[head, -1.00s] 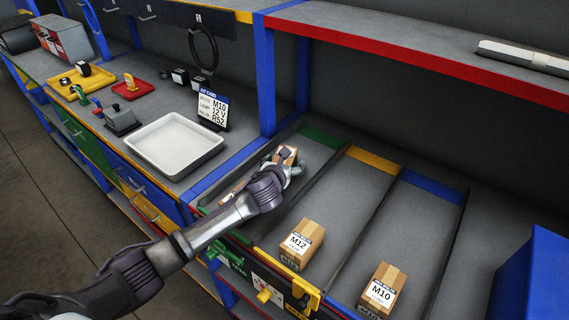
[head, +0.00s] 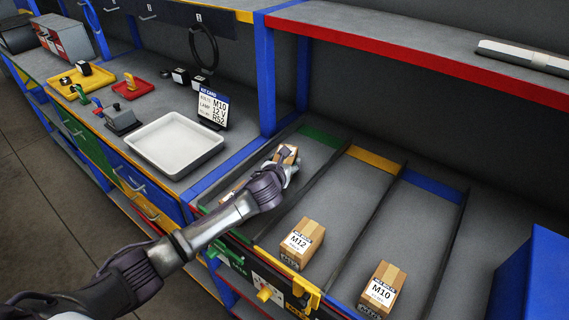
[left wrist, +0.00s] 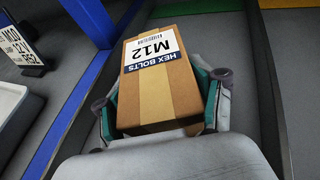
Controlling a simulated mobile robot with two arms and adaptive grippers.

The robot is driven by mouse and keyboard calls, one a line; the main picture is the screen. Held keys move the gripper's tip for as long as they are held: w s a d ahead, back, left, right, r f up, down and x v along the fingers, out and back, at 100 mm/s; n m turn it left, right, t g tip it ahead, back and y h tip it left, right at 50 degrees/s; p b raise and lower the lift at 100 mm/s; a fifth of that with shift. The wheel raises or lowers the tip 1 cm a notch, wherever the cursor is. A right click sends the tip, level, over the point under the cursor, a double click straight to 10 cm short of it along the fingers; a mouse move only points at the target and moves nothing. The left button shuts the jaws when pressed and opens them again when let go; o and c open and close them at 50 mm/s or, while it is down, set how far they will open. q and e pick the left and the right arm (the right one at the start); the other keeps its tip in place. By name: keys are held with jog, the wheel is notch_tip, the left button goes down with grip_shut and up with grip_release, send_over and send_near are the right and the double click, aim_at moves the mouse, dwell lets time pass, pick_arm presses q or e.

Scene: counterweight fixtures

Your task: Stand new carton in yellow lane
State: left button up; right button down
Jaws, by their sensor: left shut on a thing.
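My left gripper (head: 287,168) is shut on a brown carton (head: 287,153) over the green-marked lane (head: 320,137). In the left wrist view, the held carton (left wrist: 158,85) has a white and blue "HEX BOLTS M12" label and sits between the gripper's green-padded fingers (left wrist: 160,110). I cannot tell whether its base touches the lane floor. The yellow lane (head: 373,159) is the middle one, just right of the gripper. Another M12 carton (head: 302,243) stands at its front end; the lane behind that carton is empty. My right gripper is not in view.
An M10 carton (head: 382,290) stands at the front of the blue lane (head: 432,187). Dark dividers (head: 365,207) separate the lanes. A red-edged shelf (head: 420,65) overhangs the back. A white tray (head: 174,143) and a kit card (head: 213,108) stand left. My arm partly hides another carton (head: 229,196).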

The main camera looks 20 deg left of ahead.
pick_arm(q)
jog(key=shift+r, duration=0.1)
